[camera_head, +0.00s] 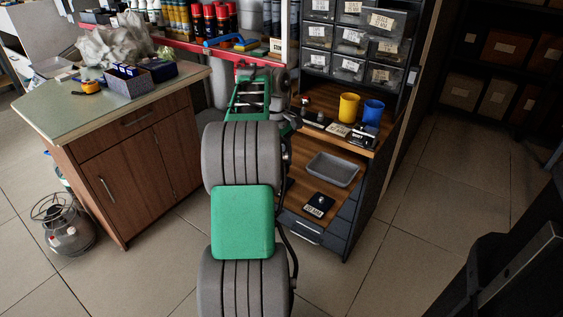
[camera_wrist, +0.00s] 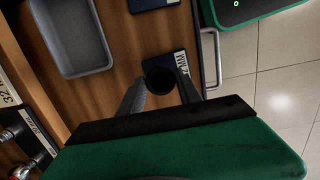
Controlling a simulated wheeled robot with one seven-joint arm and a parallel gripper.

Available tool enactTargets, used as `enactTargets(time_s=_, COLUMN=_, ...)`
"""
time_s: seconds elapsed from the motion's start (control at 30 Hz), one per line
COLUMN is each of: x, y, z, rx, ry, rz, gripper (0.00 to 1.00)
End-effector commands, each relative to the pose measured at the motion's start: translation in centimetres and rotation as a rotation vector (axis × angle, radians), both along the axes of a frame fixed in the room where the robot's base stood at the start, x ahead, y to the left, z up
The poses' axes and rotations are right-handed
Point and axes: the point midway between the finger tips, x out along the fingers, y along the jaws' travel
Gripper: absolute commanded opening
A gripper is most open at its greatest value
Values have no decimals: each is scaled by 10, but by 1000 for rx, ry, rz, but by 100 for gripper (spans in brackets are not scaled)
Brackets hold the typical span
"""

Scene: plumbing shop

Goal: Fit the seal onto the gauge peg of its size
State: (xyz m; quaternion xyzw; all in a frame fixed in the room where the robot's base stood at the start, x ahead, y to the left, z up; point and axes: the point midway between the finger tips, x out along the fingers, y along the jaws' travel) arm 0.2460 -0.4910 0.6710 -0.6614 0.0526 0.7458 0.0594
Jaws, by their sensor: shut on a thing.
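In the wrist view my gripper (camera_wrist: 160,88) is shut on the seal (camera_wrist: 147,76), a small black ring between the two fingertips. Directly behind the ring, as seen from the wrist, is a dark plate with a white label (camera_wrist: 181,64). The ring covers part of this plate, and I cannot see a peg there or tell the gap between them. A second dark plate (camera_wrist: 150,4) is cut off at the top. In the head view one labelled gauge plate (camera_head: 319,204) with a small peg lies on the wooden shelf. My arm hides the gripper and seal there.
A grey tray (camera_head: 333,170) lies behind the plate on the shelf (camera_head: 292,165). Above stand a yellow cup (camera_head: 348,107), a blue cup (camera_head: 373,111) and small labelled parts. A drawer handle (camera_wrist: 211,58) projects at the shelf's front. Open floor lies to the right.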

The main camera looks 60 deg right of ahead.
Motion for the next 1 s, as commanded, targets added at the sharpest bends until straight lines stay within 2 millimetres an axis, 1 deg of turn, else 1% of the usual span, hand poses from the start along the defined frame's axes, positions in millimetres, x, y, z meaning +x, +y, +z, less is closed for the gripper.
enactTargets(time_s=0.17, x=0, y=0, z=0, rx=0, ry=0, rz=0, gripper=3)
enactTargets(time_s=0.2, x=0, y=0, z=-1, rx=0, ry=0, rz=0, gripper=42)
enactTargets(time_s=0.3, x=0, y=0, z=0, rx=0, ry=0, rz=0, gripper=50)
enactTargets(time_s=0.57, x=0, y=0, z=1, rx=0, ry=0, rz=0, gripper=50)
enactTargets(time_s=1.0, x=4, y=-1, z=37, rx=0, ry=0, rz=1, gripper=50)
